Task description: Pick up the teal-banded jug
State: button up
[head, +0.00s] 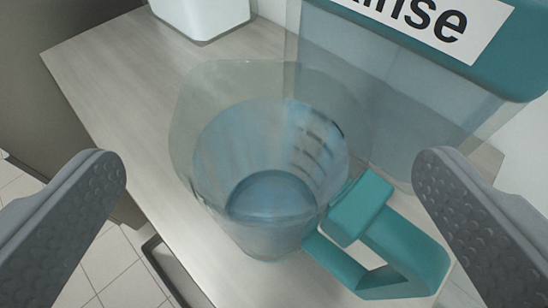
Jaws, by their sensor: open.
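A clear jug (225,150) with bluish liquid in it stands upright on a pale wood-grain table. It has a teal handle (374,232) at its lower right and dark measuring marks on its wall. I see no separate teal band around it. My gripper (270,170) is open, with one grey finger at the left and one at the right of the picture. The jug lies between the two fingers in the picture, and neither finger clearly touches it. The handle reaches towards the right finger.
A clear container with a teal top (400,45) and a partly cut-off label ending in "inse" stands close behind the jug at the right. A white object (203,12) stands at the back. The table (110,75) is bare at the left. Tiled floor (105,255) shows beyond its edge.

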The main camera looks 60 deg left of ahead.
aim_at(270, 129)
jog(key=x, duration=0.5)
jog(key=shift+r, duration=0.15)
jog(key=shift+c, duration=0.4)
jog(key=c, duration=1.3)
jog(key=shift+o, duration=0.2)
jog(key=shift+r, duration=0.1)
